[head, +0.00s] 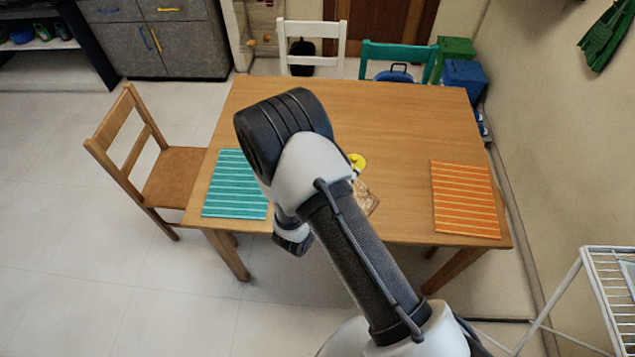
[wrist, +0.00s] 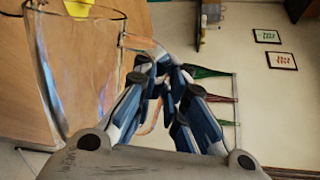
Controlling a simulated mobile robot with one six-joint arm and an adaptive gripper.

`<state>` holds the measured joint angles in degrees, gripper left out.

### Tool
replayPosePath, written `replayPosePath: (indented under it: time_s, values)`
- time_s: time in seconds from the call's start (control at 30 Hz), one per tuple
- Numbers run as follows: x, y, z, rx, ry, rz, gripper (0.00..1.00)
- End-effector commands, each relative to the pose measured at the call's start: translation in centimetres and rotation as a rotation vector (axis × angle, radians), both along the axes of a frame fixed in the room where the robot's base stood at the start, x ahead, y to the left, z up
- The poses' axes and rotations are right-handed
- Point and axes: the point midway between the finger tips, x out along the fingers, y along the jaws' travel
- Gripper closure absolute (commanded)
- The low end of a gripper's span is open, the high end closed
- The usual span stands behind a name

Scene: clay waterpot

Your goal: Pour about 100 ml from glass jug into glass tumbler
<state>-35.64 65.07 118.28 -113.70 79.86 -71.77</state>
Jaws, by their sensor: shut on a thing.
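The clear glass jug (wrist: 72,65) fills the left of the wrist view, its rim near the top and its handle (wrist: 150,46) reaching right to my gripper. My gripper (wrist: 165,85) is shut on the jug's handle. I cannot make out a water level in the jug.
The wooden table (head: 400,130) holds a teal striped mat (head: 236,185) at left and an orange one (head: 465,200) at right. A small yellow thing (head: 358,161) and a brown patterned piece (head: 367,198) show beside my arm. A wooden chair (head: 180,178) stands left.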

Motion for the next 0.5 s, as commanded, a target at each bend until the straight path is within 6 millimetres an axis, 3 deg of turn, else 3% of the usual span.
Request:
replayPosePath:
  time_s: [0.5]
  values:
    - [0.33,0.46,0.32,-0.024,0.012,0.0,1.0]
